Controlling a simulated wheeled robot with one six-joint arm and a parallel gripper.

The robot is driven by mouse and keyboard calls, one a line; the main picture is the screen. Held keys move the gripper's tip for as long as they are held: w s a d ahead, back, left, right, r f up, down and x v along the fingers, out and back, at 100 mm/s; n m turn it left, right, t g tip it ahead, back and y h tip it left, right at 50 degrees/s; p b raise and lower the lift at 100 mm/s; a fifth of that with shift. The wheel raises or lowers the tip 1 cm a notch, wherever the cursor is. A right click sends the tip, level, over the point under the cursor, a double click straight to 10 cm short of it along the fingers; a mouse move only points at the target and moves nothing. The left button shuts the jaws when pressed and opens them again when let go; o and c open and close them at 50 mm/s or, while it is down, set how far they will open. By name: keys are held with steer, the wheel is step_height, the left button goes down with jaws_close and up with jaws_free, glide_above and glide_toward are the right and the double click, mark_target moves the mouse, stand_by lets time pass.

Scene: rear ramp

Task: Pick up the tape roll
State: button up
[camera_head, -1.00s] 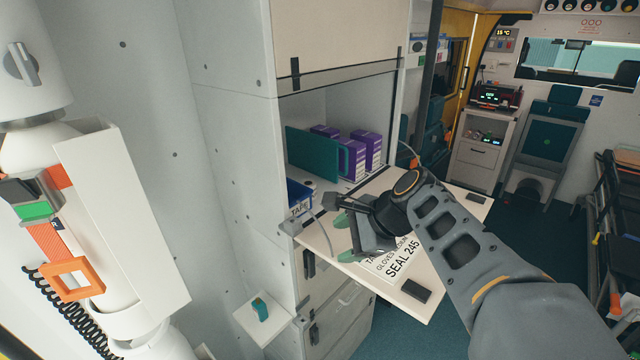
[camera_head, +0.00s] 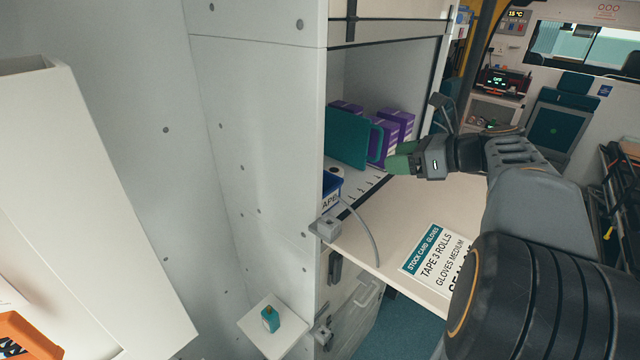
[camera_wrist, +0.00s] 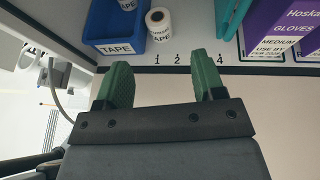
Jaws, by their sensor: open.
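A white tape roll (camera_wrist: 158,21) with a dark core stands on the shelf, just right of a blue bin (camera_wrist: 113,46) labelled TAPE. Part of another roll (camera_wrist: 127,4) shows inside the bin at the top edge of the wrist view. In the head view a roll (camera_head: 337,171) shows beside the blue bin (camera_head: 333,188). My gripper (camera_wrist: 160,62) is open and empty, its green fingers spread. In the wrist view the tape roll lies beyond the gap between the fingertips. In the head view my gripper (camera_head: 400,158) is above the fold-down board, right of the roll.
Purple glove boxes (camera_head: 396,128) and a teal panel (camera_head: 347,137) stand on the shelf. The board (camera_head: 395,220) below carries a stock card (camera_head: 438,258). A cable (camera_head: 368,232) arches from its left edge.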

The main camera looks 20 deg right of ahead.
step_height(320, 180, down, 2)
steer(key=b, duration=0.1)
glide_toward(339, 172)
steer(key=a, duration=0.1)
steer(key=w+a+f, duration=0.1)
steer(key=a, duration=0.1)
steer(key=w+a, duration=0.1)
steer(key=shift+w+a+f+b, duration=0.25)
steer(key=shift+a+b, duration=0.05)
steer(key=shift+a, duration=0.1)
steer(key=shift+w+d+f, duration=0.35)
steer(key=shift+w+d, duration=0.1)
steer(key=shift+w, duration=0.2)
steer(key=x, duration=0.3)
steer(key=shift+w+d+p, duration=0.1)
steer(key=shift+w+p, duration=0.2)
steer(key=shift+p, duration=0.05)
steer(key=shift+x, duration=0.75)
steer(key=shift+s+a, duration=0.2)
steer(key=shift+s+a+r, duration=0.1)
steer(key=shift+s+a, duration=0.05)
steer(key=shift+a, duration=0.05)
steer(key=c, duration=0.4)
steer(key=shift+d, duration=0.3)
steer(key=c, duration=0.3)
